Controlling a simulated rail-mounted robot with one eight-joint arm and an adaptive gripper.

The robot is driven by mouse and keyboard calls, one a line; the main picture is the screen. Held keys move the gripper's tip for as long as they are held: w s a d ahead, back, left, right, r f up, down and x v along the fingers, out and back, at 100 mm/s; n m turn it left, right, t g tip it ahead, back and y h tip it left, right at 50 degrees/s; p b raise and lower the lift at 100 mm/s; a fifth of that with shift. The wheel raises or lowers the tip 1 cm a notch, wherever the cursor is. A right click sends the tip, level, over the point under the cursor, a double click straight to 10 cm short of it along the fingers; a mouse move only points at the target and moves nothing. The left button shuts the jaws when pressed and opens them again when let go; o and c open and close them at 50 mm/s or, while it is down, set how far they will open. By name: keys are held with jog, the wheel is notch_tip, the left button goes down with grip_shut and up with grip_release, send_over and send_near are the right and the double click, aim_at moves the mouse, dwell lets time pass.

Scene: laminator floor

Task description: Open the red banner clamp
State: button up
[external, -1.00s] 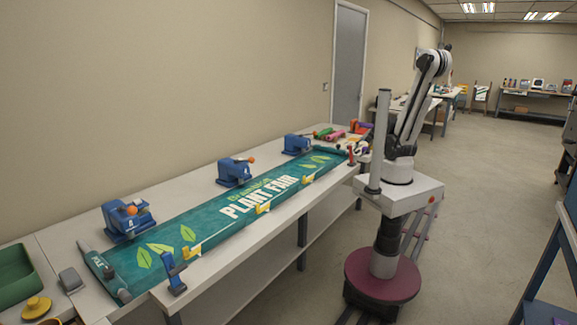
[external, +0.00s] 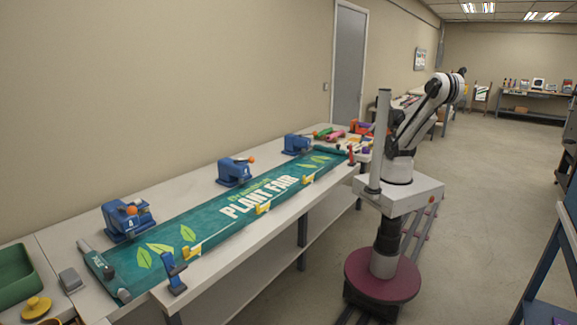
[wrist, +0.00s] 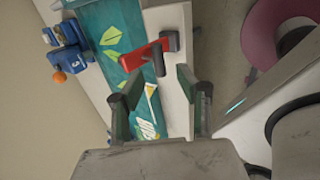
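The red banner clamp (external: 351,158) stands at the front edge of the table, at the far right end of the green banner (external: 215,215). In the wrist view the red clamp (wrist: 142,56) shows as a red bar with a dark lever and a grey block at one end, lying across the banner edge. My gripper (wrist: 157,90) is open and empty. Its two fingers are apart, and the clamp appears ahead of the fingertips, with no contact visible. My gripper cannot be made out in the external view.
Three blue machines with orange knobs, the nearest (external: 128,219), line the back of the table. A blue clamp (external: 173,274) and several yellow pieces sit along the front edge. Coloured items (external: 335,134) lie at the far end. The floor right of my base is clear.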

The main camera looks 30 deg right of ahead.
jog(key=shift+v, duration=2.3)
jog(key=shift+m, duration=0.3)
jog(key=w+r+m+h, duration=0.1)
jog(key=w+m, duration=0.2)
jog(key=m, duration=0.4)
jog(key=w+a+r+m+t+h, duration=0.1)
jog(key=w+r+m, duration=0.1)
jog(key=m, duration=0.6)
jog(key=w+r+m+h, duration=0.1)
jog(key=w+m, duration=0.3)
jog(key=m, duration=0.4)
jog(key=shift+w+a+r, duration=0.25)
jog(key=shift+w+r, duration=0.1)
jog(key=shift+r, duration=0.3)
